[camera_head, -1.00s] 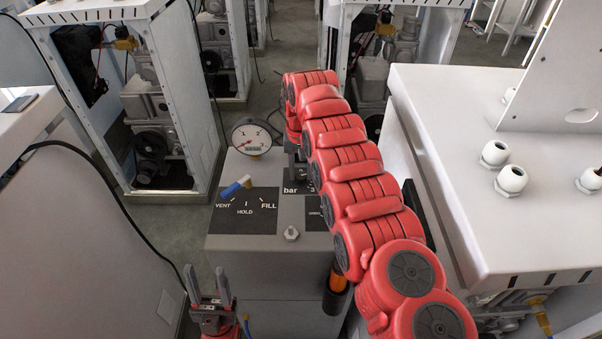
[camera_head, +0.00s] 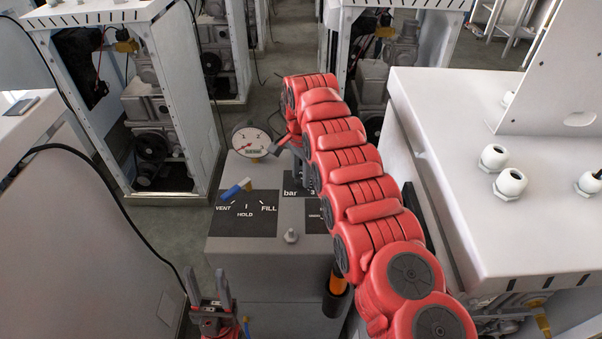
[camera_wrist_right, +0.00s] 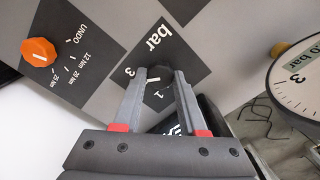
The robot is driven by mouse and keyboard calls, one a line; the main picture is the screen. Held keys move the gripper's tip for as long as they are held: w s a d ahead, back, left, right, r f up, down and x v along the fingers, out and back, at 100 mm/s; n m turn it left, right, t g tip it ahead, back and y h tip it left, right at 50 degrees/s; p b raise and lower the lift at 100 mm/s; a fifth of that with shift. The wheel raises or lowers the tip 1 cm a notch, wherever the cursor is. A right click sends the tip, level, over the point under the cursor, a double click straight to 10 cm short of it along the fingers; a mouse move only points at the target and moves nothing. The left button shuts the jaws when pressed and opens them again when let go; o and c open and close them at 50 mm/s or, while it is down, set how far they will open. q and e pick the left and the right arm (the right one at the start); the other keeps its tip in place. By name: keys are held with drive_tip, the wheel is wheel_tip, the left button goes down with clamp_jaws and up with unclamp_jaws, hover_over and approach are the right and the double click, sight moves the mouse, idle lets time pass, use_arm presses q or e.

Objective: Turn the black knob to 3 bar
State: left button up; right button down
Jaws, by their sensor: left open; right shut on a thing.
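The black knob (camera_wrist_right: 158,74) sits on the dark "bar" plate (camera_wrist_right: 163,42) in the right wrist view, between the figures 3 and 1. My right gripper (camera_wrist_right: 161,72) is shut on it, one finger on each side. The exact direction of the knob's mark is hard to tell. In the head view my red right arm hides most of the knob, and my right gripper (camera_head: 296,160) is over the "bar" plate (camera_head: 291,189). The round pressure gauge (camera_head: 251,141) stands behind the plate. My left gripper (camera_head: 208,287) is open and empty at the bottom left, fingers pointing up.
The grey box top (camera_head: 225,245) carries a blue-handled lever (camera_head: 236,189) on the VENT/HOLD/FILL plate. An orange knob (camera_wrist_right: 38,52) is beside the "bar" plate in the right wrist view. White cabinets stand close on both sides, the right one (camera_head: 430,130) with white fittings.

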sight(301, 178)
drive_tip(key=shift+m, duration=0.8)
drive_tip(key=shift+c, duration=2.3)
unclamp_jaws()
drive_tip(key=shift+r, duration=0.1)
wheel_tip(301, 178, up, 17)
drive_tip(key=p, duration=1.4)
drive_tip(key=shift+r+p, duration=0.15)
drive_tip(key=shift+p, duration=0.15)
